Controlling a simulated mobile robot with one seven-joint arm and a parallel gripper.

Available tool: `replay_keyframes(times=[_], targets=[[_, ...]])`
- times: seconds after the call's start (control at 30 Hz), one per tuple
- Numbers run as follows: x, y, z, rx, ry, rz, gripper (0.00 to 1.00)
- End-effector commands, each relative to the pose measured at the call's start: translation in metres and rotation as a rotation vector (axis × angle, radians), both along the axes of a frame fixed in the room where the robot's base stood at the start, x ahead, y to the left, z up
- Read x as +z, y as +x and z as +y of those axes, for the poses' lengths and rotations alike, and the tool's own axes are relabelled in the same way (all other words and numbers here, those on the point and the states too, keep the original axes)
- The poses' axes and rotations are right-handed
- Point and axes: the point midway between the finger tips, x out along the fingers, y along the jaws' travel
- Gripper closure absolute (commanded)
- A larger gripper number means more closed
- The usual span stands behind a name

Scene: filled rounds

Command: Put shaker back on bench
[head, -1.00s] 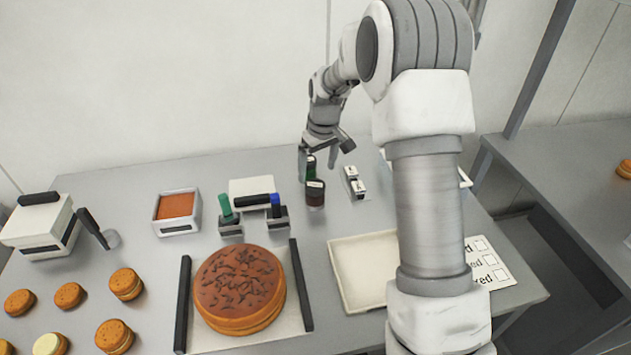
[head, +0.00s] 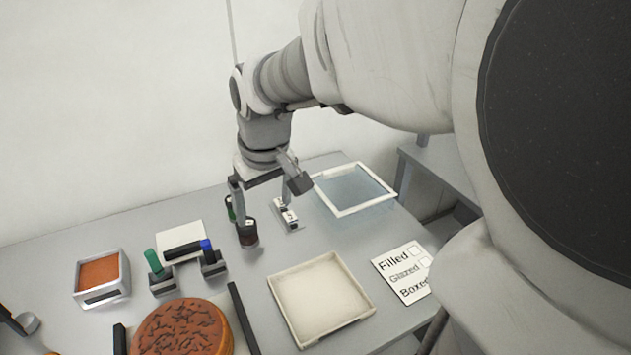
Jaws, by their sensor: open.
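A dark jar with a light label on top (head: 248,236), shaker-like, stands upright on the grey bench (head: 215,285). A green container (head: 230,209) stands just behind it, partly hidden by a finger. I cannot tell for sure which of the two is the shaker. My gripper (head: 268,198) is open and empty, pointing down above the bench. Its left finger overlaps the two containers in the picture, and its right finger hangs over the small white-topped blocks. I cannot tell whether the left finger touches either container.
Small white-topped blocks (head: 286,214) stand right of the jar. A clear-paned white frame (head: 339,213) lies at the back right.

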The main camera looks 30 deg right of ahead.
Motion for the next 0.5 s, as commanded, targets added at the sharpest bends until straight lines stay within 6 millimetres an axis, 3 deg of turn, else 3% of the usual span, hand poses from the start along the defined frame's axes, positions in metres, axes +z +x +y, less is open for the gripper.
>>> replay_keyframes(times=[0.03, 0.3, 0.5], targets=[[0.039, -0.021, 0.004, -0.006, -0.002, -0.111, 0.03], [0.043, -0.101, 0.003, -0.098, 0.028, -0.191, 0.03], [0.034, -0.134, 0.003, -0.137, 0.051, -0.224, 0.03]])
